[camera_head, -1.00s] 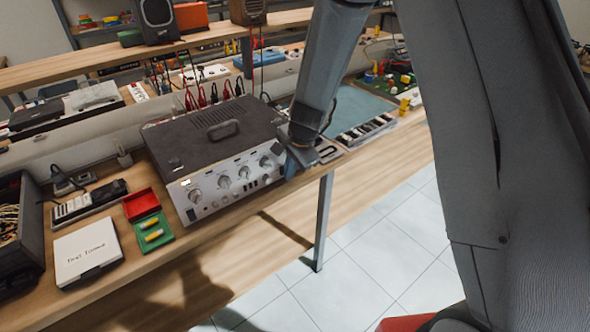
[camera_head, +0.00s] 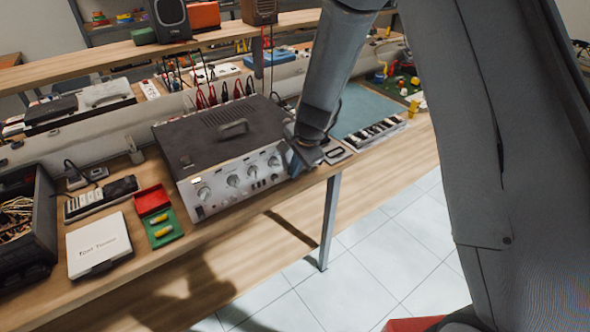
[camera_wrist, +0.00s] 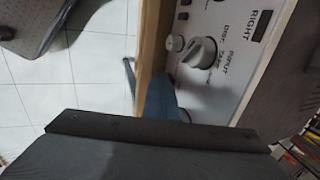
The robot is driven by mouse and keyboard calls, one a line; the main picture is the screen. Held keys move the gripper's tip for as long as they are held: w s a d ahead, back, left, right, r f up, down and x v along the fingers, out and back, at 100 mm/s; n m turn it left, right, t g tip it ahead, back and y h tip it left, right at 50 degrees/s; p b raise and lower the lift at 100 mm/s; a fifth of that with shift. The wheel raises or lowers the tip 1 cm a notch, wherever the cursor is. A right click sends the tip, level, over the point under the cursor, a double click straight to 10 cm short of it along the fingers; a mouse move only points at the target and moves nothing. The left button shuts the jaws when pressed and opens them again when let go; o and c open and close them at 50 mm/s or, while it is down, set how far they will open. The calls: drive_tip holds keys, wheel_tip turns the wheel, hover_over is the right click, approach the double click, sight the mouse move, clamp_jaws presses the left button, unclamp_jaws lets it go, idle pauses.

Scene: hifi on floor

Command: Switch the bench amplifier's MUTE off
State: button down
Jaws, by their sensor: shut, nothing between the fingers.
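The bench amplifier (camera_head: 222,190) is a dark box with a silver front panel, standing on the wooden bench. Its panel carries several round knobs and small buttons. My gripper (camera_head: 297,160) is at the right end of that panel, its blue-grey fingers shut with nothing between them. In the wrist view the shut fingers (camera_wrist: 162,98) point at the panel beside a large knob (camera_wrist: 199,53) and a small knob (camera_wrist: 175,43). Lettering such as RIGHT and INPUT is readable on the panel (camera_wrist: 225,20). I cannot make out a MUTE marking. Whether the fingertips touch the panel is unclear.
Left of the amplifier are a red and green box (camera_head: 163,228) with yellow pieces, a white box (camera_head: 98,246) and a dark crate (camera_head: 40,225). Leads (camera_head: 225,92) rise behind it. A tray of dark and white strips (camera_head: 376,133) lies to the right.

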drive_tip(key=shift+r+p, duration=0.8)
drive_tip(key=shift+r, duration=0.05)
drive_tip(key=shift+s+d+f, duration=0.1)
drive_tip(key=shift+s+d+b, duration=0.2)
drive_tip(key=shift+s+b, duration=0.15)
drive_tip(key=shift+b, duration=0.15)
drive_tip(key=s+d+b+v, duration=0.1)
drive_tip(key=s+v, duration=0.1)
drive_tip(key=v, duration=0.9)
drive_tip(key=shift+d, duration=0.2)
drive_tip(key=shift+f, duration=0.15)
